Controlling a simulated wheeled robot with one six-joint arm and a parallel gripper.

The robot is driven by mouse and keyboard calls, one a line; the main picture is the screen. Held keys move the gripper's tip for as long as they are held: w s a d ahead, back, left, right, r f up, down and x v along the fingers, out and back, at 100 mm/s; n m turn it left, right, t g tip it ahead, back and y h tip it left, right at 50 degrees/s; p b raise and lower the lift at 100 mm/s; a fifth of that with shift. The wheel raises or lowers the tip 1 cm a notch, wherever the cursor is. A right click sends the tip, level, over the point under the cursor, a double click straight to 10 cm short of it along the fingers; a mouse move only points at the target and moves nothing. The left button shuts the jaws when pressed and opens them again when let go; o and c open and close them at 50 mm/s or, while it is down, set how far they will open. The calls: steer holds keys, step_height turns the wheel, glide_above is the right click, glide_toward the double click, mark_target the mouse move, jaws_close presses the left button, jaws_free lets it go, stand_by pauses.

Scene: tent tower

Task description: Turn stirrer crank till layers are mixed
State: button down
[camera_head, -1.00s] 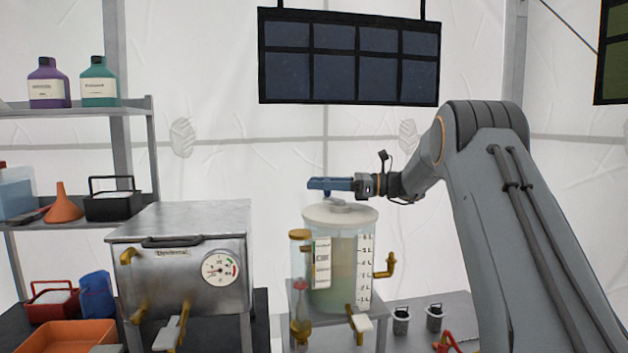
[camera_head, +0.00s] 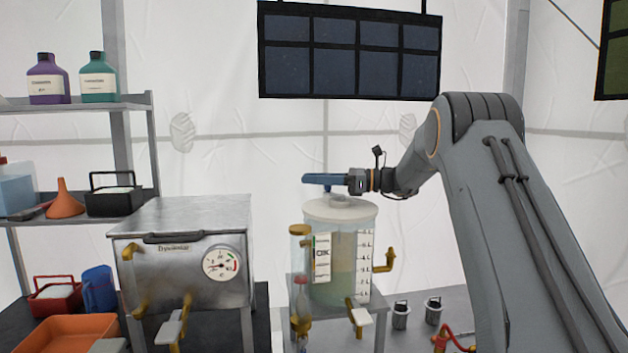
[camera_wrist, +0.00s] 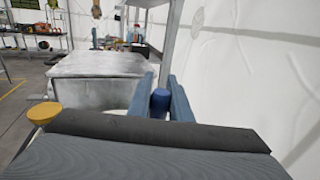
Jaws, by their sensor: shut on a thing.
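The mixing tank (camera_head: 318,262) is a clear cylinder with a pale lid (camera_head: 341,210), upright on a grey stand. Its liquid shows dull greenish and beige tones; the boundaries between layers are hard to make out. My gripper (camera_head: 318,180) reaches in from the right, level above the lid. In the wrist view its two blue fingers (camera_wrist: 160,88) are shut on the blue crank knob (camera_wrist: 160,103), which stands between them. In the head view only a bit of blue shows under the fingers, and the crank arm is mostly hidden.
A metal box with a dial (camera_head: 185,262) stands left of the tank. Brass taps (camera_head: 358,312) and a side pipe (camera_head: 385,262) stick out of the tank. Shelves with bottles (camera_head: 98,80) are at far left. A dark panel (camera_head: 350,50) hangs above; the air between is clear.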

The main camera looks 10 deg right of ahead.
steer(key=m+t, duration=0.1)
steer(key=w+d+m+t+h, duration=0.1)
steer(key=t, duration=0.1)
steer(key=shift+d, duration=0.15)
steer(key=m+t+h+b, duration=0.1)
steer(key=w+d+m+t+h+b, duration=0.1)
steer(key=t, duration=0.1)
steer(key=shift+d+m+h, duration=0.3)
steer(key=shift+m+h, duration=0.1)
steer(key=d+m+t+h+b, duration=0.1)
steer(key=h+b, duration=0.1)
steer(key=d+m+t+h+b, duration=0.1)
steer(key=m+t+h+b, duration=0.1)
steer(key=shift+w+d+f+t+b, duration=0.1)
steer(key=shift+w+d+t+b, duration=0.1)
steer(key=shift+t+b, duration=0.1)
steer(key=shift+d+m+t+h+b, duration=0.4)
steer(key=shift+m+h+b, duration=0.25)
steer(key=shift+b, duration=0.2)
steer(key=shift+r, duration=0.2)
steer(key=c, duration=1.6)
jaws_free()
steer(key=b+v, duration=0.2)
steer(key=v, duration=0.5)
steer(key=shift+s+d, duration=0.1)
steer(key=shift+s, duration=0.3)
